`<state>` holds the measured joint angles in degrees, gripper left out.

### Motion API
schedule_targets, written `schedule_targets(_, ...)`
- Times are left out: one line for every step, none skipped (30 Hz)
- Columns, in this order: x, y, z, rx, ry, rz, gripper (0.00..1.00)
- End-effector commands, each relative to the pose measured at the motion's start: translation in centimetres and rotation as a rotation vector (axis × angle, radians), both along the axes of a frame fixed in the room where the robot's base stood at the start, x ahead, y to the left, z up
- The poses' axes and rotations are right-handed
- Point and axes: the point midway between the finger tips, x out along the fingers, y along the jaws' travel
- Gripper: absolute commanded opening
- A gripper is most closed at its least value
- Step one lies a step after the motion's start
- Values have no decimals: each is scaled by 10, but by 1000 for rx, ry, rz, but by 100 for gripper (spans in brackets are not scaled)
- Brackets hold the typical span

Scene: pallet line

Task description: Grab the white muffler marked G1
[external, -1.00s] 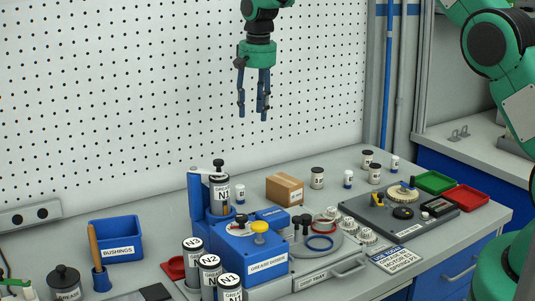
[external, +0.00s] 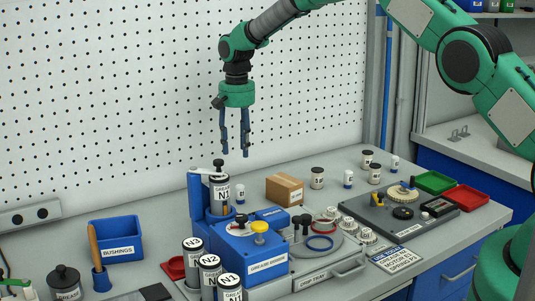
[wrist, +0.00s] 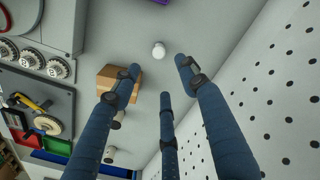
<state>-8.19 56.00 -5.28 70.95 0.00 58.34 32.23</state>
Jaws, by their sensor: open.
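A small white cylinder (external: 240,195) with a dark mark that looks like G1, too small to read surely, stands upright on the bench, left of the cardboard box. Its round white top also shows in the wrist view (wrist: 158,50), just beyond the fingertips. My gripper (external: 235,153) is open and empty, fingers pointing down, above the bench and roughly over this cylinder. The wrist view shows its three blue fingers (wrist: 160,78) spread apart with nothing between them. Similar small white cylinders stand farther right, one (external: 348,180) near the box and one (external: 395,164) beyond.
The cardboard box (external: 285,189) stands close to the right of the cylinder. Dark-lidded jars (external: 317,178) stand right. The pegboard (external: 120,110) rises behind.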

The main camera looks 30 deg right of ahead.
Motion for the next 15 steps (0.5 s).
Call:
schedule_targets(0,0,-1,0,0,0,43)
schedule_targets(0,0,-2,0,0,0,43)
schedule_targets(0,0,-3,0,1,0,43)
schedule_targets(0,0,-5,-1,1,0,43)
schedule_targets(0,0,-7,-1,1,0,43)
schedule_targets(0,0,-10,-1,1,0,43)
schedule_targets(0,0,-13,-1,1,0,43)
schedule_targets(-1,0,-16,-1,1,0,43)
schedule_targets(-1,0,-22,0,2,0,43)
schedule_targets(-1,0,-26,-1,3,0,43)
schedule_targets(-1,0,-30,-1,4,0,43)
schedule_targets(-1,0,-36,0,2,0,43)
schedule_targets(-1,0,-40,-1,1,0,43)
schedule_targets(0,0,-45,-1,1,0,43)
schedule_targets(-1,0,-52,0,2,0,43)
